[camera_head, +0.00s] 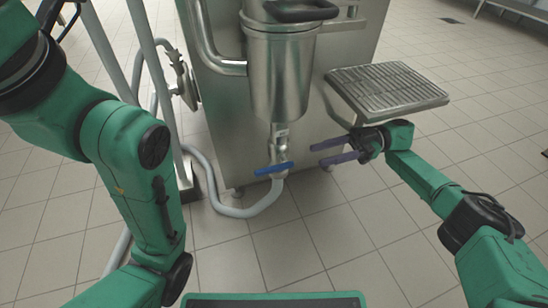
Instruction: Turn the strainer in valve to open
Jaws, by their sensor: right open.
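The strainer (278,85) is an upright steel cylinder on the front of a steel cabinet. Below it is a valve (279,152) with a blue lever handle (273,168). The lever lies roughly crosswise to the vertical pipe. My right gripper (315,154) is open, to the right of the valve, its two fingers pointing left towards it. The fingers are apart from the lever and hold nothing. My left arm comes in from the left; its gripper is not in view.
A grey hose (238,211) curves from the valve down to the tiled floor. A grated steel tray (385,88) sticks out behind my right gripper. Grey pipes (148,50) stand at the left. The floor in front is clear.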

